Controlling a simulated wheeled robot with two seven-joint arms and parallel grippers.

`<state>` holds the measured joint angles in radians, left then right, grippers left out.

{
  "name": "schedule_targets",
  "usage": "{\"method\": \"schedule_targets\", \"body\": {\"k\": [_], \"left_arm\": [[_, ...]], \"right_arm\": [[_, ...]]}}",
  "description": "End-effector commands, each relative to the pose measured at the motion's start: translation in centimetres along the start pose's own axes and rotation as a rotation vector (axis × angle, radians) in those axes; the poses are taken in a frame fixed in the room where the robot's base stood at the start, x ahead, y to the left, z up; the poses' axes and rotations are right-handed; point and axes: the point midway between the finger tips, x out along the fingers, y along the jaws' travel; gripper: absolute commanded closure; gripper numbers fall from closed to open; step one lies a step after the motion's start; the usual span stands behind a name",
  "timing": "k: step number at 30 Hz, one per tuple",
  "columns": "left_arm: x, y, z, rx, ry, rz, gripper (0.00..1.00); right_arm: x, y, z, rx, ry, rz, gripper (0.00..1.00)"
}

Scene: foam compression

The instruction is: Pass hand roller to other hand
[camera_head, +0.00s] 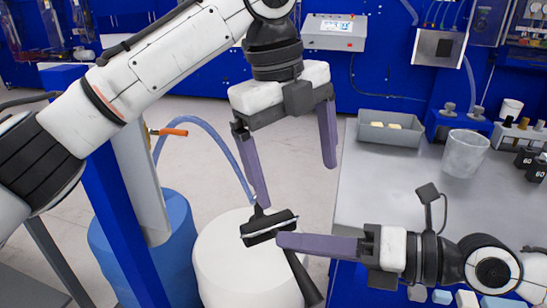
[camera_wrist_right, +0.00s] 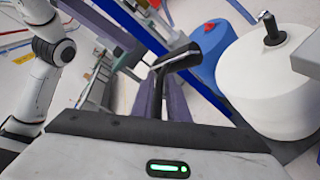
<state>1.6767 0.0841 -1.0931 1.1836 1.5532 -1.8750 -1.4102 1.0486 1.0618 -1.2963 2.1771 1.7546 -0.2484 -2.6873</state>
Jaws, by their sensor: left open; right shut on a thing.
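The hand roller (camera_head: 268,228) has a black cylinder and a dark handle slanting down to the right. My right gripper (camera_head: 280,241) is shut on it, its purple fingers pointing left across the handle. In the right wrist view the roller (camera_wrist_right: 180,56) shows just beyond the fingertips of my right gripper (camera_wrist_right: 164,82). My left gripper (camera_head: 297,186) is open and empty above the roller, fingers pointing down. Its left fingertip appears close to the roller's upper edge; I cannot tell whether they touch.
A white drum (camera_head: 235,270) with a black fitting stands behind and below the roller. A blue drum (camera_head: 120,250) and a blue post (camera_head: 125,220) are at left. A grey workbench (camera_head: 375,180) at right holds a grey tray (camera_head: 390,138) and a pale cup (camera_head: 464,154).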

Motion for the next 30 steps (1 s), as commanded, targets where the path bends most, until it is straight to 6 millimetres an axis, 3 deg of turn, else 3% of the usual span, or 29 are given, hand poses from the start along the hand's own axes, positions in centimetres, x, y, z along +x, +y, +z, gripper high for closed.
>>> {"method": "schedule_targets", "body": {"k": [6,11,30], "left_arm": [[-2.7,2.8,0.3,0.108,-0.074,0.156,0.08],[-2.5,3.5,0.5,0.126,-0.082,0.187,0.08],[7.6,5.2,1.4,0.123,-0.081,0.184,0.08]], "right_arm": [[0.0,0.1,0.1,-0.001,-0.002,0.001,1.0],[0.0,0.1,0.1,-0.001,-0.002,0.001,1.0],[0.0,0.1,0.1,-0.001,-0.002,0.001,1.0]]}}
